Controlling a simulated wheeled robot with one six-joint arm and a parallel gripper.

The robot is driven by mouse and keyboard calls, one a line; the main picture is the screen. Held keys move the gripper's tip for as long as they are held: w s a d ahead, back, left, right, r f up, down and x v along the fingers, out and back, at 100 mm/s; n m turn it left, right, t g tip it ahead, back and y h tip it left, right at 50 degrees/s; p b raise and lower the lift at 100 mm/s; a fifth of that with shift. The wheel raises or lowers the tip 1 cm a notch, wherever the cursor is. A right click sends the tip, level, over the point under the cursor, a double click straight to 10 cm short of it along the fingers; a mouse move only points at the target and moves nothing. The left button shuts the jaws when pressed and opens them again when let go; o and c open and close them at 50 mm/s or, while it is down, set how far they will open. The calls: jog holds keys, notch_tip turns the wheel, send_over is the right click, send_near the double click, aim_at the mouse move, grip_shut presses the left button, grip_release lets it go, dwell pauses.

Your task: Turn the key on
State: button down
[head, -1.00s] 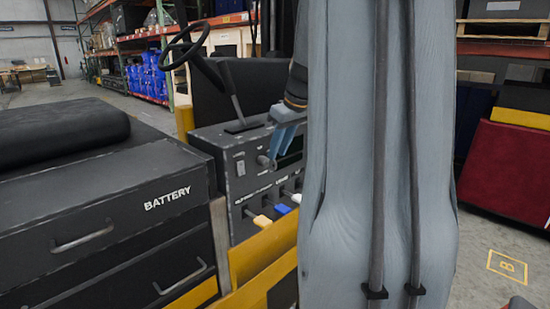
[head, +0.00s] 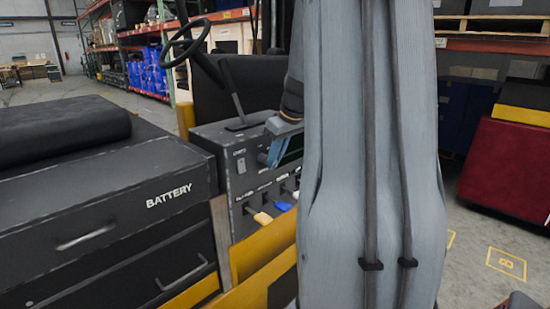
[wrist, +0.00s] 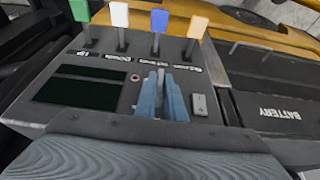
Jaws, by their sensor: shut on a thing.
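A dark grey control panel (head: 245,165) on the vehicle carries the key (wrist: 160,77), a small grey piece seen between my fingertips in the wrist view. My gripper (head: 270,158), with light blue fingers, is at the panel face and shut on the key. The fingers (wrist: 162,82) also show in the wrist view, one on each side of it. In the head view the fingers hide the key. Its exact angle is hard to tell.
A light rocker switch (wrist: 200,104) sits close beside my fingers. Levers with orange (head: 262,217), blue (head: 283,206) and white tips stick out below. A dark display (wrist: 80,87) is on the panel. A steering wheel (head: 186,43) and battery box (head: 120,190) are nearby.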

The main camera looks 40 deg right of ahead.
jog(key=shift+d, duration=0.1)
jog(key=y, duration=0.3)
jog(key=d+m+y+p, duration=0.1)
jog(key=y, duration=0.3)
jog(key=f+m+y, duration=0.1)
jog(key=y, duration=0.3)
jog(key=shift+d+p, duration=0.4)
jog(key=shift+f+m, duration=0.1)
jog(key=shift+m, duration=0.2)
jog(key=c, duration=1.9)
grip_release()
jog(key=shift+d, duration=0.1)
jog(key=b+v, duration=0.2)
jog(key=v, duration=0.5)
jog(key=shift+d, duration=0.3)
